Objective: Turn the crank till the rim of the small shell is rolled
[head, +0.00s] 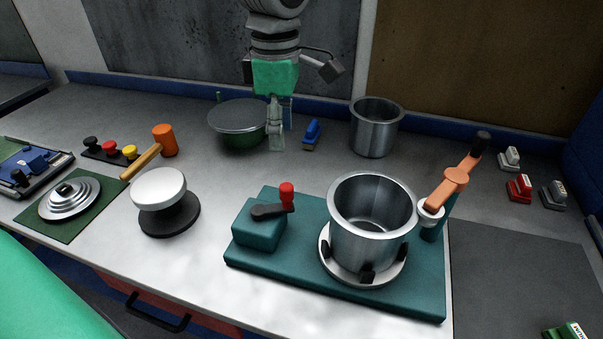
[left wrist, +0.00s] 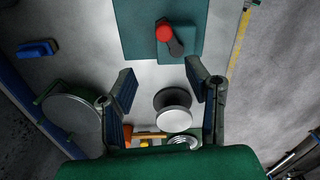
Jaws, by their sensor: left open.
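A metal shell (head: 370,220) stands upright in a round chuck (head: 340,270) on a teal machine base (head: 420,300). A copper-coloured arm (head: 448,188) with a pale roller (head: 431,208) is at the right of the shell's rim; I cannot tell whether they touch. The crank (head: 270,209), a black lever with a red knob (head: 287,191), is on the teal box (head: 258,232) left of the shell. My left gripper (head: 275,142) is open and empty, behind the crank and apart from it. The red knob also shows in the left wrist view (left wrist: 163,33), beyond the open fingers (left wrist: 163,75). My right gripper is out of view.
A second metal shell (head: 376,128) and a lidded green pot (head: 238,117) stand at the back. A white-topped stand (head: 159,188), a mallet (head: 164,143) and stacked discs (head: 70,197) are at left. Stamps (head: 519,187) are at right. Bare bench lies between gripper and machine.

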